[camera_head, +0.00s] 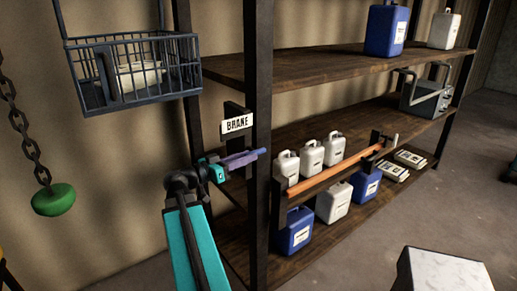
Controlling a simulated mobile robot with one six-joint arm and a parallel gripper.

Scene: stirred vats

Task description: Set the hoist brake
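A white sign reading BRAKE (237,124) is fixed to a dark bracket beside the shelf's front post. Just below it is a short purple bar (240,160) with a blue tip, lying nearly level and pointing right. I take it for the brake lever, but its mounting is hidden. My gripper (217,172), with teal parts, is at the left end of this bar, below the sign. It looks to be touching or very close to the bar. Its fingers are small and overlap the bar, so I cannot tell whether they are closed on it.
A wire basket (135,75) holding a pale bowl hangs upper left, near a chain with a green knob (53,199). Right of the post are wooden shelves (330,65) with jugs and an orange rail (335,169). A pale block (442,270) stands lower right.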

